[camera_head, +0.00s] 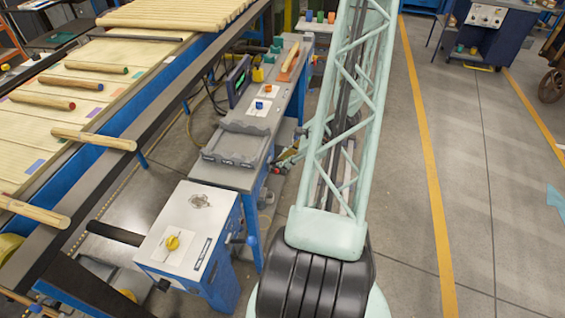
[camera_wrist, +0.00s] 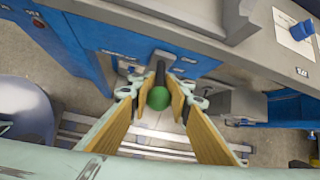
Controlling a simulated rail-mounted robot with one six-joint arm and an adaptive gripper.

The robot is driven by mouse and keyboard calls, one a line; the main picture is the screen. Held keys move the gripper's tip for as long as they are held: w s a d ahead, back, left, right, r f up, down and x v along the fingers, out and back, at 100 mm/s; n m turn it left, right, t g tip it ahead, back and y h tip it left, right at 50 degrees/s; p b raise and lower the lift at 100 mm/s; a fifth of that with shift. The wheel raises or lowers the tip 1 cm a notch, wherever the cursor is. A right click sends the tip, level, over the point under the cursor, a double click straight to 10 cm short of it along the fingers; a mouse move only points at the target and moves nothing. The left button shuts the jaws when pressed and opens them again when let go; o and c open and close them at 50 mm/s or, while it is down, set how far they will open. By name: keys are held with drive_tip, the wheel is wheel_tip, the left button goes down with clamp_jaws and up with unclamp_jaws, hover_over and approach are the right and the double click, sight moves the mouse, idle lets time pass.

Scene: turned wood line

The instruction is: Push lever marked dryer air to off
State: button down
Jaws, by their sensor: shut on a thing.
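In the wrist view, a lever with a green ball knob (camera_wrist: 158,98) on a dark stem sticks out from the blue front of a cabinet (camera_wrist: 95,35). My gripper (camera_wrist: 160,84) has its two tan-padded fingers on either side of the knob and stem, shut on the lever. A small pale label shows on the blue front beside the lever, too small to read. In the head view my gripper is mostly hidden behind my arm, at the right side of the grey bench (camera_head: 238,176), and the green knob cannot be made out.
A blue rotary switch (camera_wrist: 301,30) sits on the bench top. In the head view, a near cabinet (camera_head: 190,232) carries a yellow knob (camera_head: 173,242) and a blue-knobbed side lever (camera_head: 247,240). A conveyor (camera_head: 85,85) with wooden rods runs at left.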

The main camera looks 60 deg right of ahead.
drive_tip(key=shift+r, duration=0.1)
drive_tip(key=c, duration=2.4)
unclamp_jaws()
drive_tip(key=shift+v, duration=5.95)
